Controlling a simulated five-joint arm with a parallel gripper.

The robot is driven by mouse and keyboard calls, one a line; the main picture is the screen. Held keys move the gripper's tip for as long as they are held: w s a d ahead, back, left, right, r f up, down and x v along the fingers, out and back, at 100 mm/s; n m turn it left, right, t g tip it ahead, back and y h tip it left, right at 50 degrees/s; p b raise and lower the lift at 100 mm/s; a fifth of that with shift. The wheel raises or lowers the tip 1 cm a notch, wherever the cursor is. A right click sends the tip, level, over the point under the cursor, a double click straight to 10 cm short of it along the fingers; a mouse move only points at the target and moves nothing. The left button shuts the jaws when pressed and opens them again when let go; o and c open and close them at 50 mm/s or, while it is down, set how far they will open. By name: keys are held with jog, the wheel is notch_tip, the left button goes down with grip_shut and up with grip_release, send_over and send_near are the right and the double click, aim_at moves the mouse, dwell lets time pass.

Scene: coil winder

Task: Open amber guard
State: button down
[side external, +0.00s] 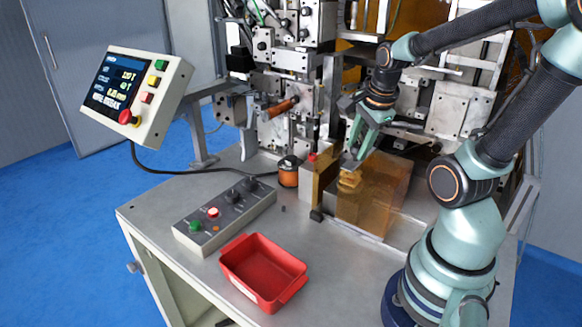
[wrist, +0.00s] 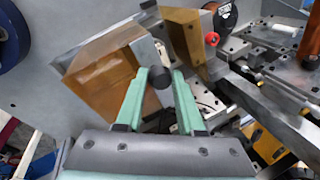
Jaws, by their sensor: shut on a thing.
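The amber guard (side external: 385,197) is a see-through box-like cover on the table in front of the machine. In the wrist view its amber body (wrist: 100,82) lies left of my fingers. A separate upright amber-brown panel (wrist: 186,38) stands beyond the fingertips, with a gap between it and the guard. My gripper (side external: 357,152) reaches down at the guard's upper edge. In the wrist view my gripper (wrist: 159,76) has its two green fingers closed on a dark round knob (wrist: 160,78) beside the guard's grey edge plate. The knob's attachment is partly hidden.
A red tray (side external: 262,270) and a grey button box (side external: 226,213) stand on the table left of the guard. A copper wire spool (side external: 289,172) is behind them. A control screen (side external: 135,95) stands at left. Machine parts crowd the back.

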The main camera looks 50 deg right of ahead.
jog(key=shift+s+r, duration=0.1)
jog(key=shift+s, duration=0.1)
jog(key=shift+d, duration=0.1)
jog(key=c, duration=0.5)
grip_release()
jog(key=v, duration=1.2)
